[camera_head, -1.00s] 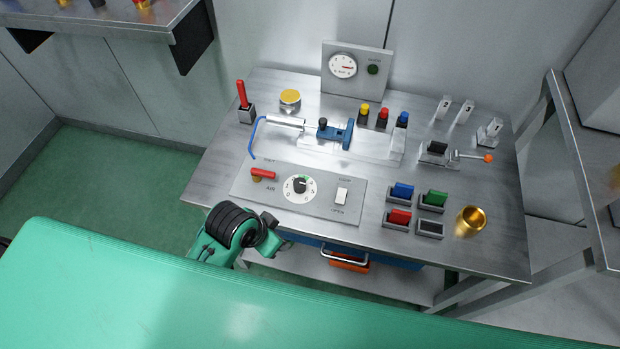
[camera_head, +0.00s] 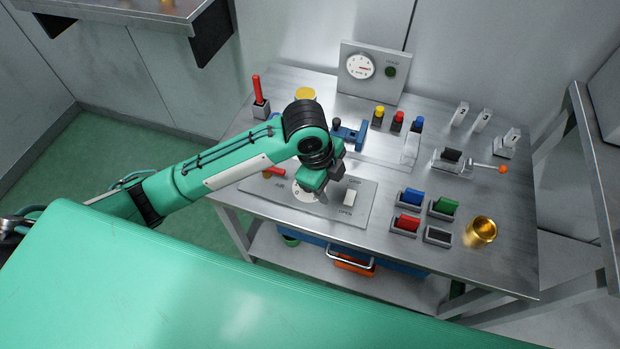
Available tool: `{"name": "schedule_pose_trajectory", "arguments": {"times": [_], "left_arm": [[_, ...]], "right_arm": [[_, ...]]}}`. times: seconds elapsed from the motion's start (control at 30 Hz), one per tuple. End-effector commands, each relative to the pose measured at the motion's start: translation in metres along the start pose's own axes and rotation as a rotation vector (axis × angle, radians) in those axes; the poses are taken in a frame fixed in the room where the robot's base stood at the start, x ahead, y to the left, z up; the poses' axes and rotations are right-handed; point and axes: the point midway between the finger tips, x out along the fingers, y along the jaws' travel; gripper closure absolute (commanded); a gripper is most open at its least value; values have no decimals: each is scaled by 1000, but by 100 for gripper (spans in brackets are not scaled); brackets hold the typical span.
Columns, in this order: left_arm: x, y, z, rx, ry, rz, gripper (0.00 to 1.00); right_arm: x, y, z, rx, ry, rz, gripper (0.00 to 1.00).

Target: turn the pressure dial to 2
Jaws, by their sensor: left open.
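The pressure dial is a round white disc (camera_head: 299,193) on the grey air panel (camera_head: 335,212) at the front left of the table. My left arm reaches in from the left, and my left gripper (camera_head: 318,189) is over the dial, pointing down. It is open, and it hides the dial's knob and most of its numbers, so the setting cannot be read. I cannot tell whether the fingers touch the knob. My right gripper is not in view.
A blue clamp (camera_head: 352,134) stands behind. Coloured blocks and a brass cup (camera_head: 481,231) are at the right.

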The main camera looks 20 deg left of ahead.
Motion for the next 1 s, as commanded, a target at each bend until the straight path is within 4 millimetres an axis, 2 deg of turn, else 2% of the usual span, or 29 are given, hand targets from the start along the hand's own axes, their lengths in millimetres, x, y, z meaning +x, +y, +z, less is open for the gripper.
{"name": "schedule_pose_trajectory", "arguments": {"times": [0.03, 0.3, 0.57, 0.77, 1.0], "left_arm": [[-7, -8, 7, 50, -28, 12, 48], [-38, -31, 42, 274, -141, 129, 48], [-54, -38, 61, 351, -181, 189, 48], [-38, -35, 65, 352, -181, 197, 48], [10, -27, 75, 352, -182, 197, 48]], "right_arm": [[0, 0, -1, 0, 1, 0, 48], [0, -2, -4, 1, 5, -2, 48], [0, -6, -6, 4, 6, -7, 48], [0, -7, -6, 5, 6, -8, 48], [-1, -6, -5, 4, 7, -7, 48]]}}
